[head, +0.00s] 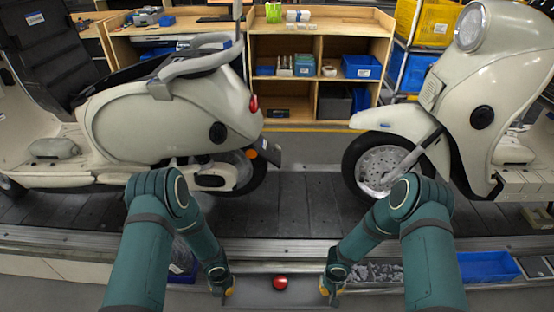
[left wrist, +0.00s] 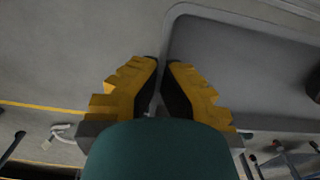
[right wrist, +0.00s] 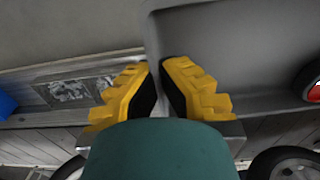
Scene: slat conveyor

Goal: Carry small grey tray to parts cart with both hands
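The small grey tray (head: 254,293) is at the bottom middle of the head view, with a red round item (head: 280,283) on it. My left gripper (head: 229,291) is at the tray's left end and my right gripper (head: 328,292) at its right end. In the left wrist view the fingers (left wrist: 161,62) close around the rim of the tray (left wrist: 235,70). In the right wrist view the fingers (right wrist: 158,64) also pinch the rim of the tray (right wrist: 225,55). I cannot pick out the parts cart for certain.
The slat conveyor (head: 300,205) carries two cream scooters (head: 170,130) (head: 480,110) beyond the tray. A container of bagged parts (head: 375,272) and a blue bin (head: 487,266) are right of my right gripper. A wooden shelf (head: 320,45) stands at the back.

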